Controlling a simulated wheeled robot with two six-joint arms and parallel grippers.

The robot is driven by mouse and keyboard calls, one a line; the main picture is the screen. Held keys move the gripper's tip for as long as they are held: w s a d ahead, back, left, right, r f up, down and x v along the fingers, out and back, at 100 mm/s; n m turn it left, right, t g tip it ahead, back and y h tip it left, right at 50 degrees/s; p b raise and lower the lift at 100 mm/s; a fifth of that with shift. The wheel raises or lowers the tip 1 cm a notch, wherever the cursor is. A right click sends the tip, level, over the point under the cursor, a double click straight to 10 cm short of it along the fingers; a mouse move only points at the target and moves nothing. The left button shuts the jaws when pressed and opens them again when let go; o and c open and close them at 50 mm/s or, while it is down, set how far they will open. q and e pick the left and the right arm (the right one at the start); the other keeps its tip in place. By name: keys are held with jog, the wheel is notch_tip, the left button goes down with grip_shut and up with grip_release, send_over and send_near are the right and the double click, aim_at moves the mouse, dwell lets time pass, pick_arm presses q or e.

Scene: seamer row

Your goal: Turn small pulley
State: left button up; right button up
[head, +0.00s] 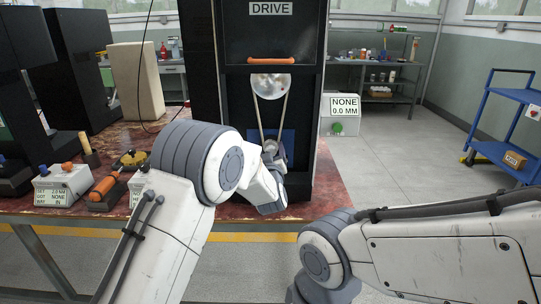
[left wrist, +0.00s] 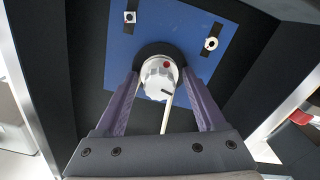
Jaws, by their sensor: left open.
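The small pulley (left wrist: 158,82), a pale ribbed knob with a red dot, sits on a blue plate (left wrist: 118,70) in the left wrist view. A thin belt strand (left wrist: 167,115) runs down the picture from it. My left gripper (left wrist: 160,76) is open, with one purple finger on each side of the pulley; I cannot tell whether they touch it. In the head view a belt (head: 258,118) links the large pulley (head: 270,85) down to the small one, which my left wrist partly hides. My right arm shows at the lower right, its gripper out of view.
The black DRIVE cabinet (head: 203,60) stands on a red-brown table with an orange handle (head: 271,60) above the large pulley. Small control boxes (head: 62,185) lie at the left. A NONE 0.0 MM display (head: 343,106) stands right, a blue cart (head: 503,150) farther right. Floor between is clear.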

pick_arm(q)
jog(key=s, duration=1)
jog(key=shift+s, duration=0.2)
jog(key=shift+a, duration=0.1)
jog(key=s+a+f+m+g+h, duration=0.1)
jog(key=s+a+f+m+g, duration=0.2)
jog(key=s+a+f+g, duration=0.7)
jog(key=s+a, duration=0.1)
jog(key=s, duration=0.3)
jog(key=s+a+f+m+g+y, duration=0.1)
jog(key=s+a+g, duration=0.25)
jog(key=s, duration=0.25)
jog(key=s+a+f+g, duration=0.2)
jog(key=s+a, duration=0.2)
jog(key=s, duration=0.2)
jog(key=s+d+r+m+g+h, duration=0.1)
jog(key=s+d+r+m, duration=0.25)
jog(key=s+d, duration=0.35)
jog(key=s+d+r+m+g, duration=0.1)
jog(key=s+d+r+m, duration=0.25)
jog(key=s+d, duration=0.3)
notch_tip(320, 180, up, 17)
jog(key=p, duration=1.7)
jog(key=shift+d+m, duration=0.2)
jog(key=shift+m, duration=0.1)
